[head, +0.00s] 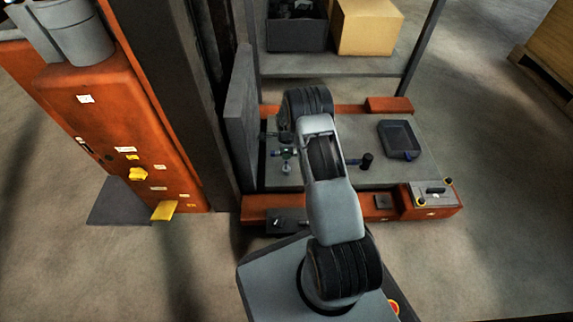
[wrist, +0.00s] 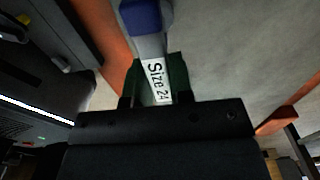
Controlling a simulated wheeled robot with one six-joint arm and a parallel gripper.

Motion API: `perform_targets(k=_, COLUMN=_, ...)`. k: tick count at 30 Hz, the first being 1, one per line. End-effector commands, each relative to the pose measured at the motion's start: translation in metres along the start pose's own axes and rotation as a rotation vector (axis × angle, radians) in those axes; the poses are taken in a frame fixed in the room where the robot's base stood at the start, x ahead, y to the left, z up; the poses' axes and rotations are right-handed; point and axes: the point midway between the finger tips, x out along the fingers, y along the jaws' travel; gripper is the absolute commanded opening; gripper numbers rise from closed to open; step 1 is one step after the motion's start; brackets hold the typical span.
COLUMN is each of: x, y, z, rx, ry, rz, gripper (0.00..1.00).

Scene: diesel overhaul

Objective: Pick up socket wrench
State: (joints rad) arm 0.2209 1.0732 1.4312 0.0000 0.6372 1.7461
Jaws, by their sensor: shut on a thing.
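The socket wrench (wrist: 158,82) shows in the wrist view as a grey shaft with a white "Size 24" label and a blue end at the top. The green fingertips of my gripper (wrist: 157,72) are shut around the shaft, and the dark gripper body hides its lower part. In the head view my gripper (head: 286,152) is at the left part of the grey work surface, left of my arm. The wrench is too small to make out clearly there.
The grey work surface (head: 385,175) also holds a black-headed tool (head: 366,160) and a black tray (head: 400,140). A grey upright panel (head: 241,118) stands close on the left. Behind are a dark crate (head: 297,32) and a cardboard box (head: 367,27). Open floor lies right.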

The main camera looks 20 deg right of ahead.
Motion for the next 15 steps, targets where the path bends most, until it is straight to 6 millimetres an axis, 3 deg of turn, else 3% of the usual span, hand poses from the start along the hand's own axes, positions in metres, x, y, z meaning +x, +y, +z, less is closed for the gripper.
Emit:
perform_targets(k=3, x=0.0000, y=0.0000, z=0.0000, rx=0.000, ry=0.000, rz=0.000, gripper=0.00)
perform_targets(k=15, x=-0.0007, y=-0.0004, z=0.0000, rx=0.000, ry=0.000, rz=-0.001, gripper=0.00)
